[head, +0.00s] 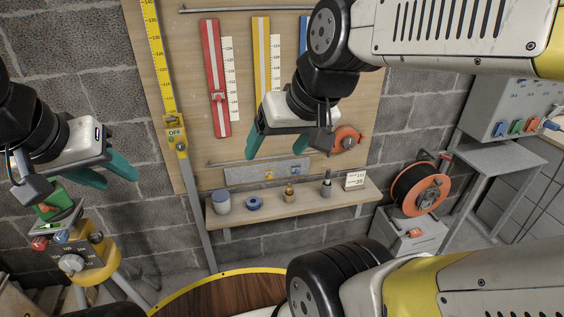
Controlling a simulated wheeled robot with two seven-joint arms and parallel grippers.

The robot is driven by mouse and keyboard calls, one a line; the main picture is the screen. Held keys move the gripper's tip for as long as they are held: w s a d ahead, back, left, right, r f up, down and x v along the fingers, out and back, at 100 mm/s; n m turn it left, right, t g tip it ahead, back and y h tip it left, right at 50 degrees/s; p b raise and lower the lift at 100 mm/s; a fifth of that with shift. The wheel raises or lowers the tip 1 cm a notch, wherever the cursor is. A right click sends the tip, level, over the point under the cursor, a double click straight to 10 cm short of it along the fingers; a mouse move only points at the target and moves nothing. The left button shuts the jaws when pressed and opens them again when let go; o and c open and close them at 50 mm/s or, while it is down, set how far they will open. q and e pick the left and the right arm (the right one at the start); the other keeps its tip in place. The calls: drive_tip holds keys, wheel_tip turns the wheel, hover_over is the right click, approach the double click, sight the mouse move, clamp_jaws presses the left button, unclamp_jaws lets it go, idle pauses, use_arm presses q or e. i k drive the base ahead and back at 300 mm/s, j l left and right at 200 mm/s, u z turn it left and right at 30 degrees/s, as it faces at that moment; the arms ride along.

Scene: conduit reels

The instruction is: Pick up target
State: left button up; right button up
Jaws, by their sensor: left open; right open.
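No object in view is marked as the target, so I cannot tell which thing it is. My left gripper (121,183) is at the left with its teal fingers apart and nothing visible between them. A yellow stand with knobs (82,260) is below it. My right gripper (288,152) is near the middle, open, its teal fingers pointing down in front of the wooden board. A wall shelf (335,198) below it carries a grey jar (222,202), a blue ring (253,203), a small brass piece (289,194), a dark upright tool (326,185) and a white card (354,180).
An orange and black reel (420,190) sits on a grey box at right. The board carries a red slider (215,80) and a yellow slider (262,60). A grey panel (490,108) with coloured connectors is far right. A round yellow-rimmed table (225,296) is in front.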

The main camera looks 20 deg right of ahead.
sight(219, 95)
drive_tip(key=i+l+u, duration=0.15)
drive_tip(key=l+u, duration=0.25)
drive_tip(key=i+l+u, duration=0.1)
drive_tip(key=l+u, duration=0.5)
drive_tip(key=u, duration=0.15)
drive_tip(key=l+u, duration=0.35)
